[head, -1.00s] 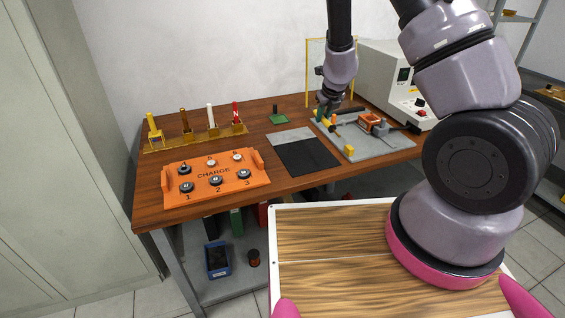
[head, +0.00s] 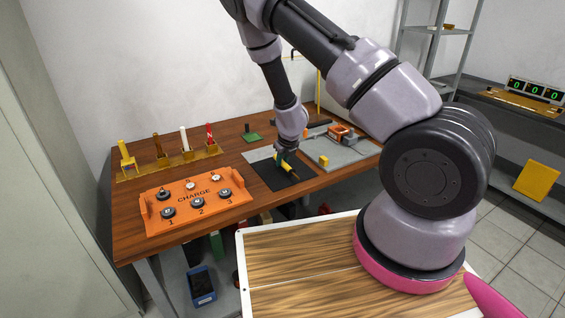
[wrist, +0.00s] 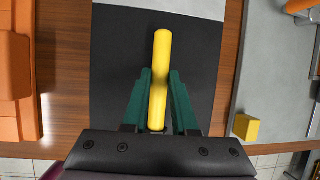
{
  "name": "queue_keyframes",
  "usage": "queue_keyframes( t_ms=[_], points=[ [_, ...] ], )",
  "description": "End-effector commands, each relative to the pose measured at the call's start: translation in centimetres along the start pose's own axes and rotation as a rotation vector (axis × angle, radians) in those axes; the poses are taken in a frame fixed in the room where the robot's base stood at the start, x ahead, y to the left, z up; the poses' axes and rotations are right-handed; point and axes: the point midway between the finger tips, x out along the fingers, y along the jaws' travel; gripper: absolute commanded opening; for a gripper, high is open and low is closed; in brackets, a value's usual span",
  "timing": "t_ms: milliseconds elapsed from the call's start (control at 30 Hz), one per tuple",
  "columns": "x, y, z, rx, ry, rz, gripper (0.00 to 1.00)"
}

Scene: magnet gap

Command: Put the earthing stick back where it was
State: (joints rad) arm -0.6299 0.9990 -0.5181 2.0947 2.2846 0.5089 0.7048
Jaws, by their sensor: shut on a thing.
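My gripper (head: 284,158) has green fingers and is shut on a yellow rod, which I take to be the earthing stick (head: 289,169). In the wrist view the stick (wrist: 160,75) is held between the green fingers (wrist: 159,100), pointing up the picture. Stick and gripper are over the black mat (head: 266,178), which also fills the middle of the wrist view (wrist: 120,40). I cannot tell whether the stick touches the mat.
A grey board (head: 345,155) with an orange clamp (head: 339,132) and a yellow block (head: 323,160) lies right of the mat. An orange CHARGE panel (head: 193,213) is left. Behind it, a brass rack (head: 142,170) holds several coloured posts. A green pad (head: 252,137) lies behind.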

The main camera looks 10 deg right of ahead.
Motion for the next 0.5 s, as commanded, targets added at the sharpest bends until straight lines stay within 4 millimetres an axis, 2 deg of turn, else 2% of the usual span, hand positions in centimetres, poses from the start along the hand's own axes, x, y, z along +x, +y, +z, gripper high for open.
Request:
queue_keyframes(
  t_ms=[100,433,467,500],
  points=[
    [0.62,0.06,-0.25,0.0,-0.001,0.0,0.0],
    [0.88,0.1,-0.38,-0.001,-0.001,0.0,0.0],
    [0.87,0.1,-0.36,0.0,-0.001,0.0,0.34],
    [0.85,0.1,-0.35,0.0,-0.001,0.0,0.49]
  ],
)
